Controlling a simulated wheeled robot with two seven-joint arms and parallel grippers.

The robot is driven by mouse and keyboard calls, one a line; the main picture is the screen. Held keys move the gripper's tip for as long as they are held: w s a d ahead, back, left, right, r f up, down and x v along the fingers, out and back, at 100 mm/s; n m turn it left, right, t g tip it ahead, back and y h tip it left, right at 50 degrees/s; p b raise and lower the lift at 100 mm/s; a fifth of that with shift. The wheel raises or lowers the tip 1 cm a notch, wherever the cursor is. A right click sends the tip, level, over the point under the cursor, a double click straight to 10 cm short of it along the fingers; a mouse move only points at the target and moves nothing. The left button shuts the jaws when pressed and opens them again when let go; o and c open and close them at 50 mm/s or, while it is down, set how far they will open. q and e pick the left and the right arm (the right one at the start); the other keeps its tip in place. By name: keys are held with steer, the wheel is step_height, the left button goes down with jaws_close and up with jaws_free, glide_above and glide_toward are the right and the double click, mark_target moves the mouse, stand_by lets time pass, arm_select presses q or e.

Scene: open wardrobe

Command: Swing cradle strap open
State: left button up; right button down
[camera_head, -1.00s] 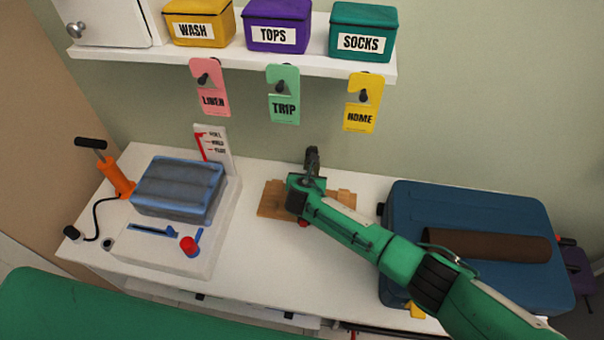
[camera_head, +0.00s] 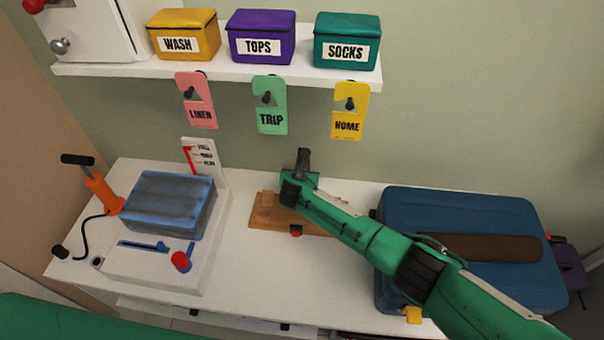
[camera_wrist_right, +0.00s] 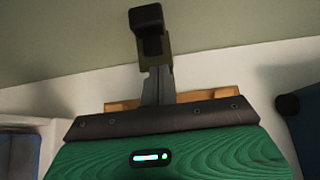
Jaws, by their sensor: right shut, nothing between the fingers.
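A light wooden piece (camera_head: 263,212), which may be the cradle, lies on the white table behind and under my right arm. A small red part (camera_head: 296,231) sits at its front edge. It also shows in the right wrist view as a wooden strip (camera_wrist_right: 190,96) behind the gripper. I cannot make out a strap on it; my arm hides part of it. My right gripper (camera_head: 303,160) is shut and empty, above the back of the wooden piece near the wall. It also shows in the right wrist view (camera_wrist_right: 150,30). My left gripper is not in view.
A blue suitcase (camera_head: 420,208) with a brown roll (camera_head: 480,247) stands at right under my forearm. A white device (camera_head: 150,265) with a blue-grey pack (camera_head: 168,203) and an orange pump (camera_head: 102,193) are at left. Tags hang below the shelf (camera_head: 225,80).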

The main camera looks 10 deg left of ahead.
steer(key=shift+s, duration=0.1)
steer(key=b+v, duration=0.1)
steer(key=v, duration=1.2)
steer(key=shift+s+r, duration=0.2)
steer(key=shift+s, duration=0.1)
